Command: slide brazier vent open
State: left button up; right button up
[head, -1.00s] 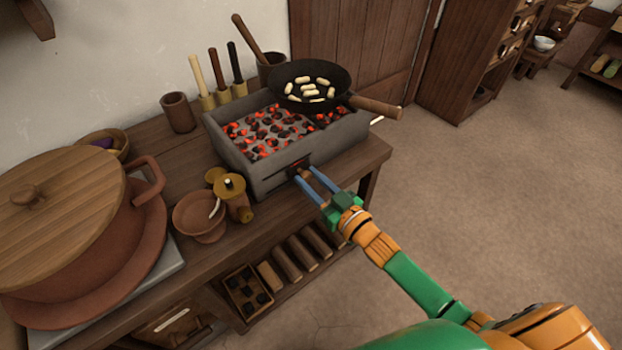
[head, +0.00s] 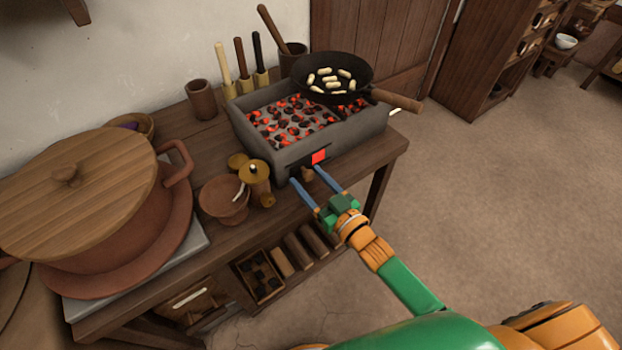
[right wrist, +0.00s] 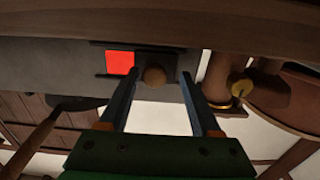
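The grey brazier (head: 345,135) stands on the wooden bench, full of glowing coals. A bright red vent opening (head: 318,157) shows in its front wall; it also shows in the right wrist view (right wrist: 120,62). The dark vent slide (right wrist: 166,64) with its round wooden knob (right wrist: 154,76) sits beside the opening, uncovering it. The knob shows in the head view too (head: 307,174). My right gripper (head: 307,177) is open, with its blue fingers on either side of the knob and gaps between. My left gripper is out of view.
A black pan (head: 332,78) with pale pieces rests over the brazier's back right. A large lidded pot (head: 90,210) fills the left. Floor to the right is clear.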

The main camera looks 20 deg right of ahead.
jog(key=shift+d, duration=0.1)
jog(key=v, duration=0.7)
jog(key=shift+p, duration=0.45)
